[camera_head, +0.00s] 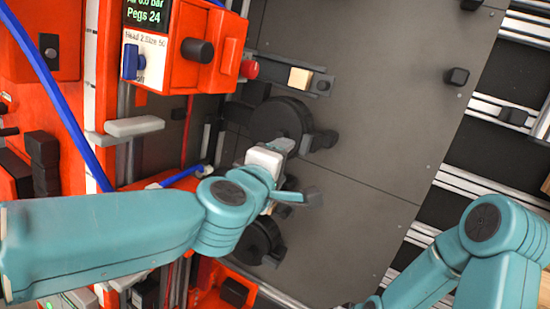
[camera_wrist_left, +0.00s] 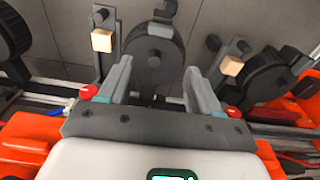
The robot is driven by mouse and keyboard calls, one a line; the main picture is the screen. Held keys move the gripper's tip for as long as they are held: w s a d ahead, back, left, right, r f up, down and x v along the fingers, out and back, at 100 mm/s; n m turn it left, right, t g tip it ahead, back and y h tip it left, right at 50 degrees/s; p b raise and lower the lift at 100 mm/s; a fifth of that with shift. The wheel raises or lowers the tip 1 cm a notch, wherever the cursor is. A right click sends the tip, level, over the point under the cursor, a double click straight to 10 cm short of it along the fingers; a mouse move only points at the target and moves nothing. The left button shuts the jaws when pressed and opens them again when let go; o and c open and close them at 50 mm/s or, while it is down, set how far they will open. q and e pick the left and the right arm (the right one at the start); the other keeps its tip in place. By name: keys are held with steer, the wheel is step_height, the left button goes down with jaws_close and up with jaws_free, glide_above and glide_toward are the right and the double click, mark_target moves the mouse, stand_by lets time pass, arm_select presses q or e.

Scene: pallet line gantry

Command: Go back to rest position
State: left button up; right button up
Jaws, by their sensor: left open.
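My left gripper (camera_head: 284,146) is over the orange machine's edge in the head view, with its pale body beside a black round disc (camera_head: 277,120). In the left wrist view my left gripper (camera_wrist_left: 158,72) has its two grey fingers spread apart with nothing held between them. The black disc (camera_wrist_left: 154,42) shows beyond and between the fingers; whether they touch it I cannot tell. My right arm comes in at the lower right of the head view, and its gripper is out of the picture.
An orange control box (camera_head: 190,50) with a blue switch (camera_head: 133,62) and black knob stands at the upper left. A dark bracket holds a wooden block (camera_head: 300,78). A second black disc (camera_head: 258,238) lies below my left wrist. The grey plate (camera_head: 380,110) is mostly clear.

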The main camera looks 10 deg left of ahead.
arm_select(q)
steer(key=shift+v, duration=1.2)
steer(key=shift+s, duration=0.15)
